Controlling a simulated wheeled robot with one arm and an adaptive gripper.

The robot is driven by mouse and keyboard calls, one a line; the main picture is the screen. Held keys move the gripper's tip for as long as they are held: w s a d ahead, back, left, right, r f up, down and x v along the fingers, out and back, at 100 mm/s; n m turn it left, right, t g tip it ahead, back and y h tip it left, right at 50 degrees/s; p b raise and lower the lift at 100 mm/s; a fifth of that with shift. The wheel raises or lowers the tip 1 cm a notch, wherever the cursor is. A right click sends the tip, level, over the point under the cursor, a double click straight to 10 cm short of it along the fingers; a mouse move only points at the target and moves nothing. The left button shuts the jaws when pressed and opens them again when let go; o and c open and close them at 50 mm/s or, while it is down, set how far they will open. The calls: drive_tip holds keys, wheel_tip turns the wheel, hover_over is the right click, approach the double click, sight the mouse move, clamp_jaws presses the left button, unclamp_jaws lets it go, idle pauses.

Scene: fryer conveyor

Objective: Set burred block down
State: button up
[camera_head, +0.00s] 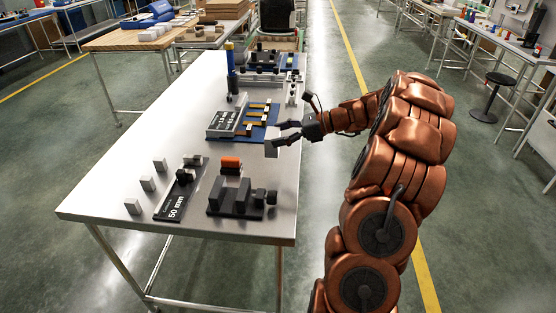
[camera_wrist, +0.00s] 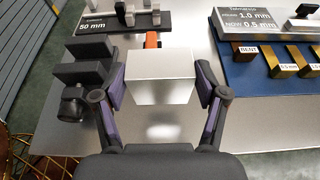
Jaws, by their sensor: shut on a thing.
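A plain silver block (camera_wrist: 160,78), which I take as the burred block, sits between the two finger pads of my gripper (camera_wrist: 160,90) in the wrist view. My gripper is shut on it, with one pad at each side. No burr can be made out on its visible faces. In the head view the block (camera_head: 272,149) hangs from my gripper (camera_head: 284,134) at the right edge of the steel table (camera_head: 120,190). A soft reflection shows on the tabletop by the block; I cannot tell whether the block touches the table.
A black vise-like fixture (camera_head: 236,196) and an orange piece (camera_head: 231,163) stand nearer. A blue board (camera_head: 262,117) with brass pieces and a grey sign (camera_head: 225,122) lies beyond. Several silver blocks (camera_head: 147,183) stand at left beside the 50 mm plate (camera_head: 175,207). The table's left-middle is clear.

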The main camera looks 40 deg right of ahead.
drive_tip(key=shift+f, duration=3.35)
drive_tip(key=shift+f, duration=0.25)
drive_tip(key=o, duration=1.4)
